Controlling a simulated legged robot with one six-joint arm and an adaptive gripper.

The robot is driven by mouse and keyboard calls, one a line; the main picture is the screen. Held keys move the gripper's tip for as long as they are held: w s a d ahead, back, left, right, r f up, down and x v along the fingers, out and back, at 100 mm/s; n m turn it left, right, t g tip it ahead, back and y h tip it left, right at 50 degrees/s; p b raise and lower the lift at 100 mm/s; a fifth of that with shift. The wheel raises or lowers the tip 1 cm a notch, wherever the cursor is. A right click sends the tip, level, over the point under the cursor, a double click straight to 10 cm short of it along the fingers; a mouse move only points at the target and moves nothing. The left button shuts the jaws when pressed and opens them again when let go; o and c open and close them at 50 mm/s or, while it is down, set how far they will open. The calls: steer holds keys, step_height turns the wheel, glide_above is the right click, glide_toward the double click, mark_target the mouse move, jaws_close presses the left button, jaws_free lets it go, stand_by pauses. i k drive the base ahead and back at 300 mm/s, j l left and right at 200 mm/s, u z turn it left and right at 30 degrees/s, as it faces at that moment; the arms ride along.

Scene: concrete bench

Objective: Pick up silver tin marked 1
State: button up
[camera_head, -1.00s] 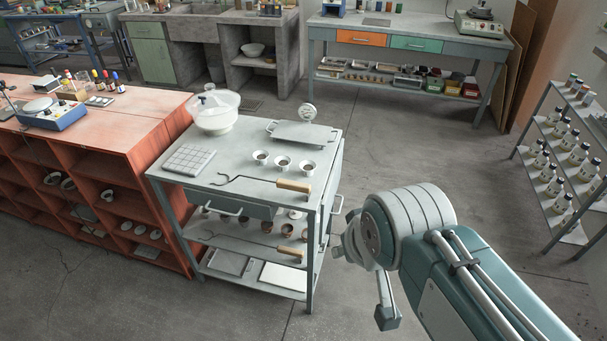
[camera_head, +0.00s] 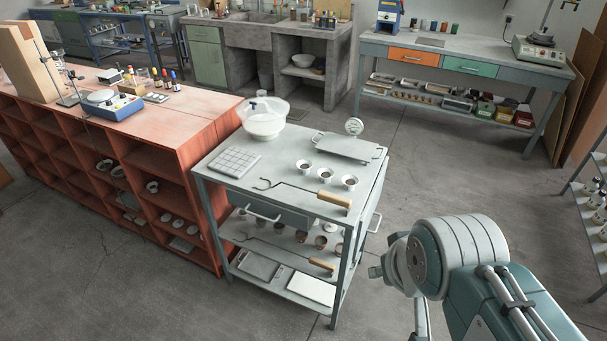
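I cannot make out a silver tin marked 1 in this view. Small jars and containers (camera_head: 292,14) stand on the concrete bench (camera_head: 235,40) at the back, too small to read any marking. A row of small coloured cans (camera_head: 434,26) stands on the blue-grey table (camera_head: 470,58) at the back right. My gripper (camera_head: 388,272) is at the end of my arm at the lower right, beside the grey cart and well short of the benches. It is mostly hidden by the wrist, so its fingers do not show clearly.
The grey cart (camera_head: 222,184) holds white cups (camera_head: 326,173), a wooden-handled hook tool (camera_head: 334,199) and a bowl (camera_head: 264,123). A red shelf unit (camera_head: 190,140) stands left of it. A bottle rack (camera_head: 590,195) is at the right edge. Open floor (camera_head: 455,150) lies between.

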mark_target(350, 181)
steer(key=i+l+u, duration=0.35)
steer(key=i, duration=0.25)
steer(key=i+l+u, duration=0.4)
steer(key=i+l, duration=0.1)
steer(key=l, duration=0.1)
